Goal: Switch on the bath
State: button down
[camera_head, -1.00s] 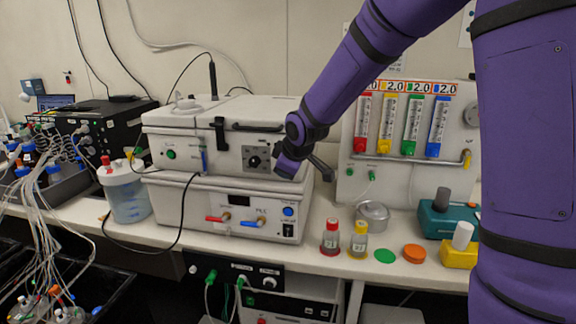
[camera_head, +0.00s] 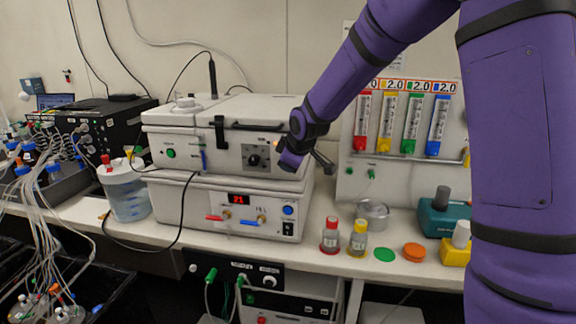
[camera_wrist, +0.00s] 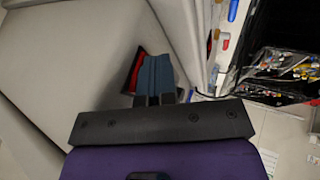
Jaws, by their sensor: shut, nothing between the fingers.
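The bath is the lower white box (camera_head: 170,207) under another white unit. Its front has a display (camera_head: 238,199) lit with red digits that look like 21. A blue round button (camera_head: 288,210) and a black rocker switch (camera_head: 288,229) sit at the right of its front. The rocker's position is too small to tell. My gripper shows in the wrist view (camera_wrist: 154,58) with its dark blue fingers together and empty. In the head view my purple wrist hangs in front of the upper unit's right end, above the switch, and the fingertips are not clear.
The upper unit (camera_head: 225,153) has a dial (camera_head: 254,160). Red-capped (camera_head: 330,238) and yellow-capped (camera_head: 358,240) bottles stand right of the bath, near a metal dish (camera_head: 372,213). A flowmeter panel (camera_head: 350,185) stands behind. A vessel (camera_head: 128,198) with tubing stands left.

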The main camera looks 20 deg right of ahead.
jog(key=shift+r, duration=0.15)
jog(key=shift+r, duration=0.7)
